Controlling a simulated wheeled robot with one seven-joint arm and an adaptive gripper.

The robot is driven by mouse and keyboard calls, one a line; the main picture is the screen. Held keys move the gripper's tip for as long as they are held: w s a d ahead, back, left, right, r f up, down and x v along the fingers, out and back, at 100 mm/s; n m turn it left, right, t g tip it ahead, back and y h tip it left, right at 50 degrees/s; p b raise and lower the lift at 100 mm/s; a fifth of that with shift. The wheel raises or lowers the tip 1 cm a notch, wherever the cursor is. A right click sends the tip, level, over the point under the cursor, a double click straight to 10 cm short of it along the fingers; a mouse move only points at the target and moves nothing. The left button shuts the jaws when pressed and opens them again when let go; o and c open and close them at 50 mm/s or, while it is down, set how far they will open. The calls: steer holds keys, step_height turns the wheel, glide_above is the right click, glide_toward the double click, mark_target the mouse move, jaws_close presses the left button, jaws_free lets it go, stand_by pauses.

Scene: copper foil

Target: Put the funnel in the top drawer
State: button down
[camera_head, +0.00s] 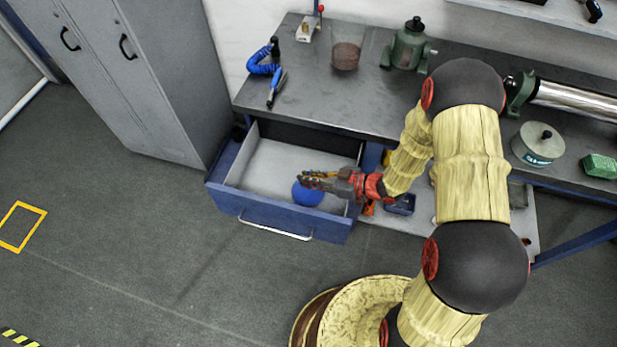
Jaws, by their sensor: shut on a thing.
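The top drawer (258,165) of the blue bench unit is pulled open, with a pale, otherwise empty-looking floor and a silver handle on its blue front. My gripper (312,180) reaches in from the right, over the right part of the drawer. It is shut on a round blue thing, seemingly the funnel (308,196), which sits within the drawer's outline near the front wall. The jaws cover its upper part. I cannot tell whether the funnel touches the drawer floor.
A small blue box (400,204) lies right of the drawer. Grey lockers (150,75) stand left; the floor in front is clear.

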steer(key=c, duration=1.8)
jaws_free()
steer(key=shift+d+r, duration=0.15)
steer(key=shift+r, duration=0.05)
steer(key=shift+p+v, duration=2.3)
steer(key=shift+v, duration=3.55)
steer(key=shift+s+f, duration=0.1)
steer(key=shift+s, duration=0.1)
